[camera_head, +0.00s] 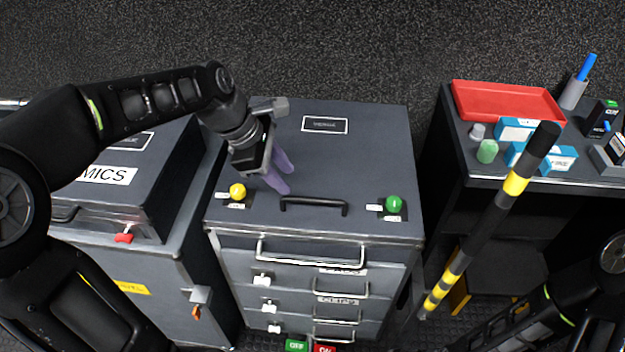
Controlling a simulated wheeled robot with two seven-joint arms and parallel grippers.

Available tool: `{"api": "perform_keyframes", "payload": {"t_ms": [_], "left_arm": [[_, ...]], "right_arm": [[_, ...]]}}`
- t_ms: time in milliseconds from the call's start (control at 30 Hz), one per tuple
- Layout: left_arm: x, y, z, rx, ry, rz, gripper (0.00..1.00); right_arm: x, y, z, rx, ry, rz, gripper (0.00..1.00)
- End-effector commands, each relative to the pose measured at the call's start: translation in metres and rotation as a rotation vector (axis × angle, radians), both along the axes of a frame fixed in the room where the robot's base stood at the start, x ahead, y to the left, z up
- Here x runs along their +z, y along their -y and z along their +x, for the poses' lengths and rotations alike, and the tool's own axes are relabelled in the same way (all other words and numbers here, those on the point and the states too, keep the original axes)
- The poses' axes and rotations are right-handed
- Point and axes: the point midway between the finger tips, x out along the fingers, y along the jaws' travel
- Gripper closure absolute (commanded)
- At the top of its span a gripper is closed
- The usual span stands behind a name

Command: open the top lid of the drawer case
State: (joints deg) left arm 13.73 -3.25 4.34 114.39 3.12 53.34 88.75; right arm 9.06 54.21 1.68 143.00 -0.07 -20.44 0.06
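The drawer case (360,160) is a dark grey cabinet in the middle of the head view, with several drawers down its front. Its top lid lies flat and closed, with a black bar handle (313,205) near the front edge. A yellow knob (237,191) is left of the handle and a green knob (393,204) is right of it. My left gripper (279,175) is above the lid, behind and left of the handle, its purple fingers pointing toward it. The fingers look slightly apart with nothing between them. My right gripper is not visible; only part of that arm shows at lower right.
A grey case marked MICS (105,175) stands close on the left. On the right, a dark table holds a red tray (508,101), blue-white boxes and a green cylinder (487,151). A black-and-yellow striped pole (490,220) stands between the drawer case and the table.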

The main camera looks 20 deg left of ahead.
Motion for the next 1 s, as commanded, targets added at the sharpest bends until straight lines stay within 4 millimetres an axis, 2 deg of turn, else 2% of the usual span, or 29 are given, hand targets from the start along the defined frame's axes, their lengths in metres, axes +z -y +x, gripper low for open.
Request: {"api": "perform_keyframes", "payload": {"t_ms": [367, 800, 1000], "left_arm": [[-0.007, 0.002, 0.002, -0.003, -0.001, 0.0, 0.66], [-0.062, 0.022, 0.018, -0.005, -0.003, 0.001, 0.66], [-0.073, 0.026, 0.021, -0.004, -0.001, 0.002, 0.66]], "right_arm": [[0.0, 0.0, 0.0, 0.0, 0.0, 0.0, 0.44], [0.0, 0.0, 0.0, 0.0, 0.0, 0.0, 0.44], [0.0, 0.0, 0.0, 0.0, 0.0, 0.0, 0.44]]}}
